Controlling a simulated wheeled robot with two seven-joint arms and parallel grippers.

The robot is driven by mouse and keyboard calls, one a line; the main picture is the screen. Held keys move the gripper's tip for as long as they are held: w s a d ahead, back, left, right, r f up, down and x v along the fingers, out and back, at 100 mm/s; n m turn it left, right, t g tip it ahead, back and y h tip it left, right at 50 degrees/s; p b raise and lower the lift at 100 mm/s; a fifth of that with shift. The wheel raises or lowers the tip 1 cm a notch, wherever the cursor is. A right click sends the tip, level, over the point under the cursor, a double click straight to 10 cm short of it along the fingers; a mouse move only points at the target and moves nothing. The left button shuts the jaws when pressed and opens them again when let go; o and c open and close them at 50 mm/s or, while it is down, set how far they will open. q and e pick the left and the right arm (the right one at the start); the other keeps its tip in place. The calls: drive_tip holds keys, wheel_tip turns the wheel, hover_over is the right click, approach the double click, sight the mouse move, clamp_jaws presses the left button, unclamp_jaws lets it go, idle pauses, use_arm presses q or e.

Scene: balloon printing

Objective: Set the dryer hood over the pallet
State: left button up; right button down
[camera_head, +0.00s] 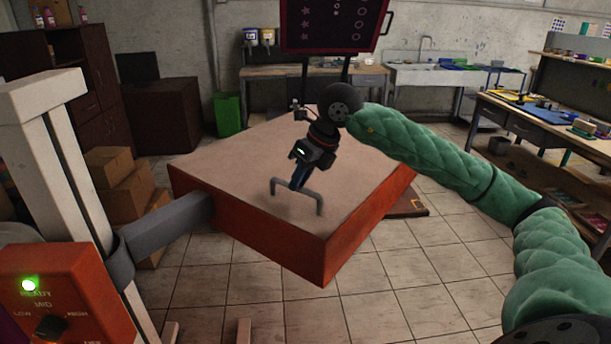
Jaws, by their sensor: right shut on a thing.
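The dryer hood (250,175) is a large box with a beige top and orange-red sides, in the middle of the head view. A grey bracket arm (165,228) joins it to a white column (65,170) at the left. A grey bar handle (318,203) stands on its top. My right gripper (297,184) points down at this handle and is shut on it. A dark flat board with an orange edge (412,207), perhaps the pallet, shows just behind the hood's right corner; the hood hides most of it. My left gripper is out of view.
An orange control box (60,300) with a lit green READY lamp and a dial stands at the lower left. Cardboard boxes (125,190) are stacked behind the column. Benches line the back and right. Tiled floor in front of the hood is mostly open.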

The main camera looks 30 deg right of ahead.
drive_tip(key=shift+s+a+r, duration=0.1)
drive_tip(key=shift+s+a, duration=0.05)
drive_tip(key=shift+s, duration=0.2)
drive_tip(key=shift+s+a+f, duration=0.1)
drive_tip(key=shift+s+f, duration=0.05)
drive_tip(key=shift+f, duration=0.1)
drive_tip(key=c, duration=1.5)
unclamp_jaws()
drive_tip(key=shift+s, duration=0.1)
drive_tip(key=shift+o, duration=0.5)
drive_tip(key=shift+s+r, duration=0.2)
drive_tip(key=shift+w, duration=0.1)
drive_tip(key=shift+w, duration=0.1)
